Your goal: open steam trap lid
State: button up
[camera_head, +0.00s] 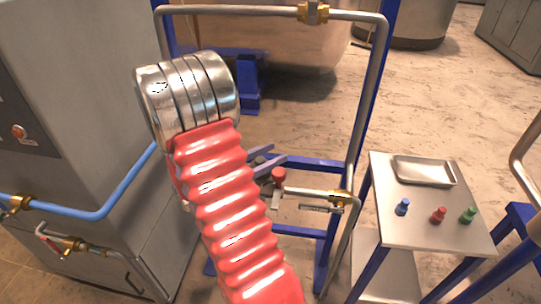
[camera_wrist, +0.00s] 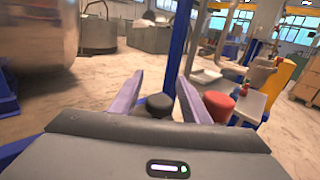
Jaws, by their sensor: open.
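My gripper (camera_head: 265,159) shows purple fingers just past the end of my red arm, beside the pipe on the blue frame. A small red cap (camera_head: 278,175), which looks like the steam trap lid, sits at the left end of the horizontal pipe (camera_head: 312,193). In the wrist view my gripper (camera_wrist: 170,88) is open, its fingers wide apart. A black round knob (camera_wrist: 158,104) appears in the gap between them. The red cap (camera_wrist: 218,104) shows at the right finger; I cannot tell whether they touch. My arm hides part of the trap in the head view.
A metal table (camera_head: 430,235) at the right holds a tray (camera_head: 424,171) and blue, red and green small pieces. A grey cabinet (camera_head: 70,100) with a blue pipe (camera_head: 110,208) stands left. Blue frame posts (camera_head: 372,100) rise close to the gripper. Open floor lies behind.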

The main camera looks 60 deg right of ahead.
jog(key=shift+c, duration=0.5)
grip_shut()
jog(key=shift+w, duration=0.15)
